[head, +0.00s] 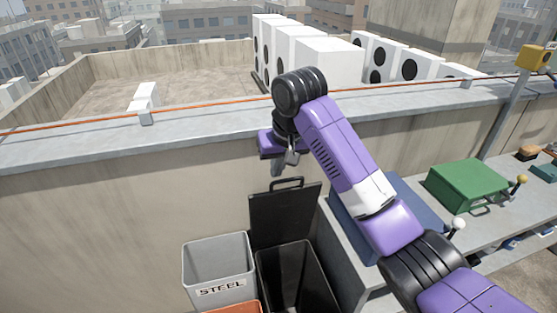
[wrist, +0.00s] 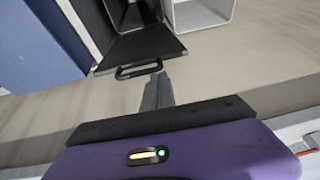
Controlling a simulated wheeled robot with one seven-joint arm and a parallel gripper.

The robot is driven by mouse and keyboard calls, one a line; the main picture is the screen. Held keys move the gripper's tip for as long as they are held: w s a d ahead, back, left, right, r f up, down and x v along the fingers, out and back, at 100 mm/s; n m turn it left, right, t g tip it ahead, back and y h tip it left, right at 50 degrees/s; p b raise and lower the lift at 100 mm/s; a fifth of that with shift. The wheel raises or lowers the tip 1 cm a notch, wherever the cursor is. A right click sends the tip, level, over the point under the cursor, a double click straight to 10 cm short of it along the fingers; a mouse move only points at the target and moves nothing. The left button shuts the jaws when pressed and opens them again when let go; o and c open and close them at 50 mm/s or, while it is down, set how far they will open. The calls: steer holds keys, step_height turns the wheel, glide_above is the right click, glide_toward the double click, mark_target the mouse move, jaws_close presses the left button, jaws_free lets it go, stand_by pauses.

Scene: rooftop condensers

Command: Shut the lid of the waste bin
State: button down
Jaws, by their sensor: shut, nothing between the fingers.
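The black waste bin (head: 318,280) stands on the floor beside the wall, with its top open. Its black lid (head: 284,217) stands raised at the back of the bin, with a loop handle on its upper edge. In the wrist view the lid (wrist: 140,47) lies ahead of the fingers, its handle (wrist: 138,71) closest to them. My gripper (head: 291,158) is above the lid's top edge in the head view. In the wrist view my gripper (wrist: 158,78) is shut and empty, its tips close to the handle; whether they touch it I cannot tell.
A grey bin marked STEEL (head: 217,268) stands left of the black bin, with an orange bin (head: 236,307) in front. A grey bench (head: 480,222) with a blue panel and a green box (head: 466,184) is at right. A concrete parapet (head: 100,150) runs behind.

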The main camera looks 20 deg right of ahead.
step_height(320, 180, up, 5)
steer(key=d, duration=0.2)
steer(key=shift+g+h, duration=0.3)
steer(key=shift+h, duration=0.1)
steer(key=x, duration=0.3)
steer(key=p+x, duration=0.1)
steer(key=x, duration=0.6)
steer(key=shift+w+p, duration=0.35)
steer(key=shift+w, duration=0.1)
steer(key=shift+s+d+f, duration=0.1)
steer(key=shift+f, duration=0.05)
